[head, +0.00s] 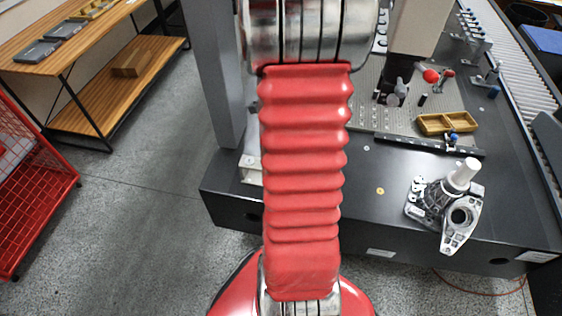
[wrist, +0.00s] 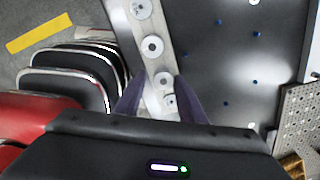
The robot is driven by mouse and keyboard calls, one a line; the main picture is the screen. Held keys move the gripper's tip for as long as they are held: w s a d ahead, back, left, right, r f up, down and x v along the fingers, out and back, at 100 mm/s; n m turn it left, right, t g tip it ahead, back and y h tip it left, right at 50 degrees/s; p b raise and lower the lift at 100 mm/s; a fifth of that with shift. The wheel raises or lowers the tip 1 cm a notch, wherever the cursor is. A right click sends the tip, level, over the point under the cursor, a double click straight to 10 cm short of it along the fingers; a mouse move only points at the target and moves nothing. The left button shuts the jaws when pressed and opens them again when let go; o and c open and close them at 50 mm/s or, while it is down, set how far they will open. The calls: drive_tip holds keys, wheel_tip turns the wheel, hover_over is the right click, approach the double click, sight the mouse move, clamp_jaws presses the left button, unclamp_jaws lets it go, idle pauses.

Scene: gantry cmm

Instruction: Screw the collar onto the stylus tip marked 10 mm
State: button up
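My gripper (wrist: 158,78) shows in the wrist view as two dark fingers standing apart. I see nothing clearly held between them. Beyond the fingertips lies a pale strip (wrist: 148,30) with a row of round light discs, some with dark centres; one disc (wrist: 163,79) shows between the fingers. I cannot tell whether these discs are the collar or stylus tips, and no 10 mm mark is readable. In the head view my red arm fills the middle, and my gripper is out of sight.
The dark table (head: 330,222) carries a yellow divided tray (head: 432,124), a metal casting (head: 461,216) near its front edge and a perforated plate (head: 370,110). A grey column (head: 213,70) stands left. Further left are a wooden shelf (head: 75,95) and a red wire cart (head: 45,185).

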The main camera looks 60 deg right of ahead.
drive_tip(key=shift+o, duration=0.7)
drive_tip(key=shift+d, duration=0.1)
drive_tip(key=shift+w+r, duration=0.1)
drive_tip(key=shift+r, duration=0.05)
drive_tip(key=shift+d+r, duration=0.1)
drive_tip(key=shift+r, duration=0.45)
wheel_tip(320, 180, up, 12)
drive_tip(key=shift+r, duration=0.2)
drive_tip(key=shift+o, duration=0.2)
drive_tip(key=n, duration=0.3)
drive_tip(key=shift+w+r+n, duration=0.1)
drive_tip(key=shift+r+n, duration=0.15)
drive_tip(key=shift+n, duration=0.15)
